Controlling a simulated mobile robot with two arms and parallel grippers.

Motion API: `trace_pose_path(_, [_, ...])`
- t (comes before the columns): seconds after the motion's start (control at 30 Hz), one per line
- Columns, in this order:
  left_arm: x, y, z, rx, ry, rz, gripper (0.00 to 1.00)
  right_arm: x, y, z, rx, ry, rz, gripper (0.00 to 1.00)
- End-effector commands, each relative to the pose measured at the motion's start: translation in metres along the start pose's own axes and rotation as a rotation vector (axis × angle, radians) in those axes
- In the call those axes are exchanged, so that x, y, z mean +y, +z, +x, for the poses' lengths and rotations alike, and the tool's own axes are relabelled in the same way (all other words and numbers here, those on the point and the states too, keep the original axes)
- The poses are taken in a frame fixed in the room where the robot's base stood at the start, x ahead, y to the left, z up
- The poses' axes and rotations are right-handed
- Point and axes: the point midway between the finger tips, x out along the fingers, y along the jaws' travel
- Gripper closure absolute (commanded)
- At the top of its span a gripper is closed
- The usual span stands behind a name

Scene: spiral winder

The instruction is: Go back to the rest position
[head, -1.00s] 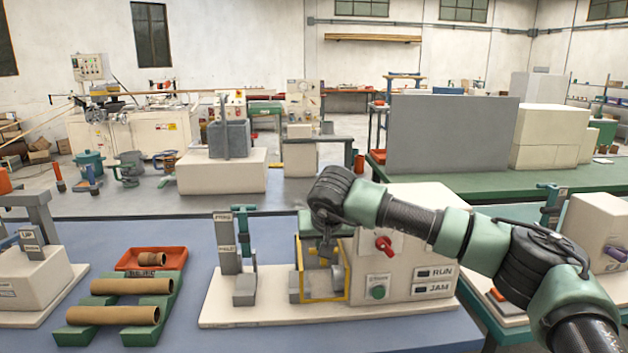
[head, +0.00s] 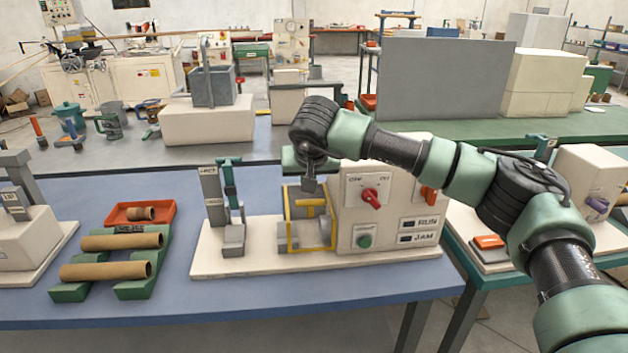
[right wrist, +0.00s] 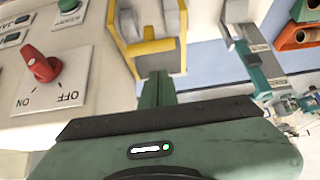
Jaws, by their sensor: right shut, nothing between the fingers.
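My right gripper (head: 309,184) hangs above the yellow-framed guard (head: 291,244) of the winder, at the end of the arm that comes in from the right. In the right wrist view its green fingers (right wrist: 157,82) are together and empty. The yellow frame (right wrist: 150,47) shows beyond the fingertips there, and I see no clear contact. My left gripper is in no view. The winder's red knob (head: 370,196) and green button (head: 364,241) stand clear of the gripper.
On the blue table (head: 250,310), brown tubes (head: 105,271) lie on green cradles left of the winder, beside a red tray (head: 163,216). My right arm passes above the white machine box (head: 410,205). A second table with another machine (head: 590,175) stands at the right.

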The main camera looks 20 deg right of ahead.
Motion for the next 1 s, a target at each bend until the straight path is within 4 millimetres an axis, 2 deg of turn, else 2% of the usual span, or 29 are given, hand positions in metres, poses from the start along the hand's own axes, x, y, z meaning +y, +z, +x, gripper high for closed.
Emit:
trace_pose_path(0.03, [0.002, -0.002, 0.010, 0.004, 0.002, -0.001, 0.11, 0.001, 0.016, -0.003, -0.002, -0.002, -0.007, 1.00])
trace_pose_path(0.3, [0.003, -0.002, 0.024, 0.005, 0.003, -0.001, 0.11, 0.001, 0.057, -0.042, 0.003, -0.003, -0.005, 1.00])
trace_pose_path(0.5, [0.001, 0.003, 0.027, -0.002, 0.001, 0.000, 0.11, 0.001, 0.072, -0.057, 0.002, -0.002, -0.002, 1.00])
trace_pose_path(0.73, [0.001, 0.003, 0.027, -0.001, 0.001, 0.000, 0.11, -0.005, 0.079, -0.059, -0.010, -0.022, 0.001, 1.00])
trace_pose_path(0.87, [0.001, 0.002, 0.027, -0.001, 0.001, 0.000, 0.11, -0.043, 0.110, -0.052, -0.090, -0.152, 0.031, 1.00])
trace_pose_path(0.97, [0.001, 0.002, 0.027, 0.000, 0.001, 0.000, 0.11, -0.094, 0.153, -0.054, -0.218, -0.334, 0.095, 1.00])
trace_pose_path(1.0, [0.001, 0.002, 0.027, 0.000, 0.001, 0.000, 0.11, -0.117, 0.174, -0.059, -0.288, -0.417, 0.135, 1.00])
